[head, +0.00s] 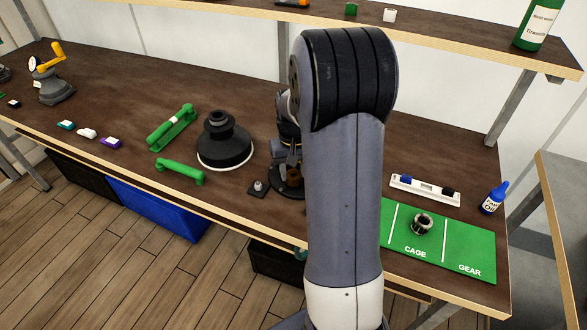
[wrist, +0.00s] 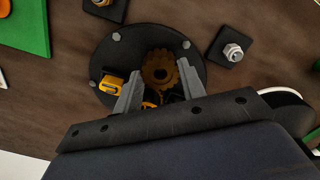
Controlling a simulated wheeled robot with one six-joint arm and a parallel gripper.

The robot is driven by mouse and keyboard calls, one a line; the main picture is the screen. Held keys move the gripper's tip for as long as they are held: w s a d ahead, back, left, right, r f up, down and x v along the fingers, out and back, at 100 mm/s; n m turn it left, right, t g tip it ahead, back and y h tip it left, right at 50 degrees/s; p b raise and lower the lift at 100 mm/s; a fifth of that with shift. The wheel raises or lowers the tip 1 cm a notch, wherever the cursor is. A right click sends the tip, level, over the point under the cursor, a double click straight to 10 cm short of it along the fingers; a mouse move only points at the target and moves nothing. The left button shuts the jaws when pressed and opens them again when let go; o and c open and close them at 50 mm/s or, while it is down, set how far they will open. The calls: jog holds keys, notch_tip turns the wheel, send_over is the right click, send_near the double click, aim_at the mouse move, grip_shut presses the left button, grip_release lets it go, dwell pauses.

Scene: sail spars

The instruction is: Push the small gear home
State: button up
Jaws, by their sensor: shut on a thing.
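The small gear (wrist: 160,72) is brass-coloured and toothed, with a dark centre hole. In the wrist view it sits between the two grey fingertips of my gripper (wrist: 161,70), which are shut on it. It is over or inside a round black base (wrist: 118,52) with bolts on its rim; its depth there cannot be told. A yellow part (wrist: 111,85) lies left of the gear on the base, and more yellow shows below, partly covered by the fingers.
A green mat (head: 470,250) marked CAGE and GEAR holds a metal ring (head: 422,224) on its CAGE part. A white level-like tray (head: 425,190) and a blue bottle (head: 494,198) stand behind. Left are a black stepped cone (head: 224,145) and green handles (head: 172,128).

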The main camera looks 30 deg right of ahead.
jog(key=shift+f+b, duration=0.35)
jog(key=shift+f, duration=0.3)
jog(key=o, duration=1.2)
jog(key=shift+r, duration=0.1)
notch_tip(320, 180, up, 11)
jog(key=shift+f+b, duration=0.2)
jog(key=shift+b, duration=0.2)
notch_tip(320, 180, down, 11)
jog(key=shift+r+p, duration=0.1)
jog(key=shift+p, duration=0.3)
jog(key=shift+r, duration=0.4)
